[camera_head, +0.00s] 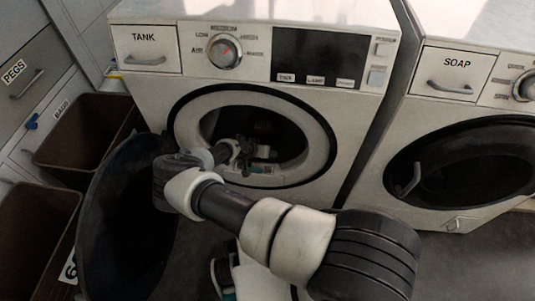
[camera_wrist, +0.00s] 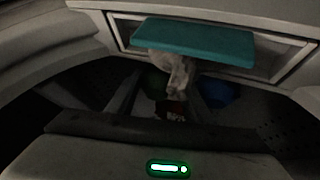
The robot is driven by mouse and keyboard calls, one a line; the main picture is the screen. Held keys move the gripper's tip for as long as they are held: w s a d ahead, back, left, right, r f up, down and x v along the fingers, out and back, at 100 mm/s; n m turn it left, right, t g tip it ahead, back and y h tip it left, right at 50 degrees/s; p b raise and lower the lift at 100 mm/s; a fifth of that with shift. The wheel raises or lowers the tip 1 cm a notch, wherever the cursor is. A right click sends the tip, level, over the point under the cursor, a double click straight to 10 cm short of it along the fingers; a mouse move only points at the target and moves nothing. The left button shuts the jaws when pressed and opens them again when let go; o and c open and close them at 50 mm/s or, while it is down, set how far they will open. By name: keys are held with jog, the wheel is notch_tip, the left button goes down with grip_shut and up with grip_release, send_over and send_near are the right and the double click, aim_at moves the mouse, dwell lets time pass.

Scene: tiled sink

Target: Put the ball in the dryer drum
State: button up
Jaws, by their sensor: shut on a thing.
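The dryer drum (camera_head: 255,128) is the dark round opening in the left machine, inside a pale ring. My gripper (camera_head: 243,155) is at the lower part of this opening, small and dark in the head view. In the wrist view, my gripper (camera_wrist: 165,80) has a pale, ragged thing (camera_wrist: 175,72) at its fingers. It seems shut on that thing, though the dim picture hides the contact. Small green (camera_wrist: 155,82), red (camera_wrist: 171,110) and blue (camera_wrist: 219,93) patches show near the fingers. I cannot tell which of these, if any, is the ball.
A teal panel in a pale frame (camera_wrist: 195,40) lies close ahead of the fingers. The dryer's round dark door (camera_head: 122,220) stands open at the left. Brown bins (camera_head: 85,135) stand beyond it. A second machine (camera_head: 455,150) with its door shut is at the right.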

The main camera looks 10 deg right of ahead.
jog(key=shift+w+d+r+g+y+p, duration=0.15)
jog(key=shift+w+d+g+y+p, duration=0.25)
jog(key=shift+g+y, duration=0.55)
jog(key=shift+f+b, duration=0.45)
jog(key=shift+f, duration=0.45)
jog(key=shift+f, duration=0.15)
jog(key=o, duration=0.8)
jog(key=shift+c, duration=0.2)
